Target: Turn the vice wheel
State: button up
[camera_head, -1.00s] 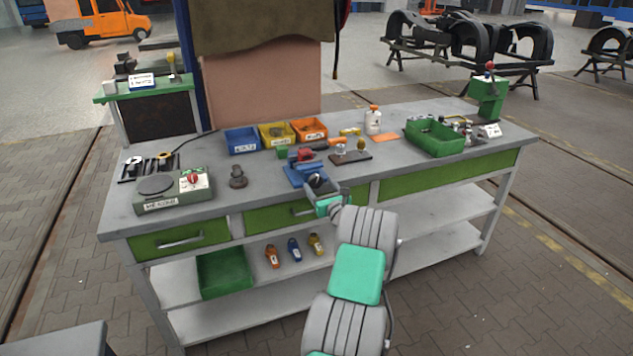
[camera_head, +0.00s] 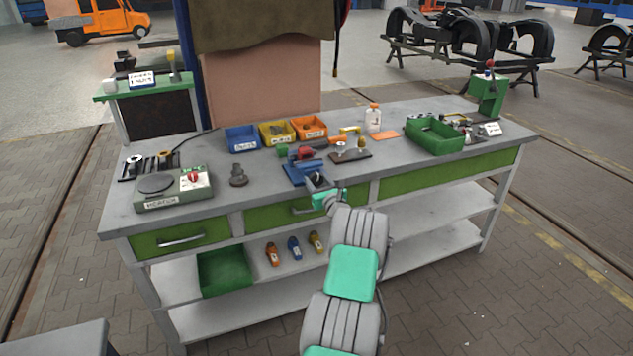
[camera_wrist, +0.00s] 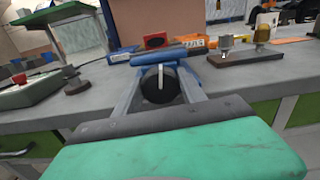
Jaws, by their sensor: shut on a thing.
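The blue vice (camera_head: 304,172) stands on the front edge of the workbench, left of its middle. In the wrist view the vice (camera_wrist: 162,56) lies straight ahead, with its dark round wheel (camera_wrist: 160,84) facing me and a pale bar across it. My gripper (camera_wrist: 160,88) has one finger on each side of the wheel and is shut on it. In the head view my gripper (camera_head: 318,186) reaches the front of the vice, and my wrist hides most of the wheel.
Blue, yellow and orange bins (camera_head: 278,133) stand behind the vice. A green-grey device with a red knob (camera_head: 174,189) is at the left, and a dark board with small parts (camera_head: 350,155) at the right. A green tray (camera_head: 435,136) stands farther right.

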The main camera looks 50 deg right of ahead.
jog(key=c, duration=0.4)
jog(key=shift+f+n+b, duration=0.1)
jog(key=shift+n+b, duration=0.2)
jog(key=shift+b, duration=0.15)
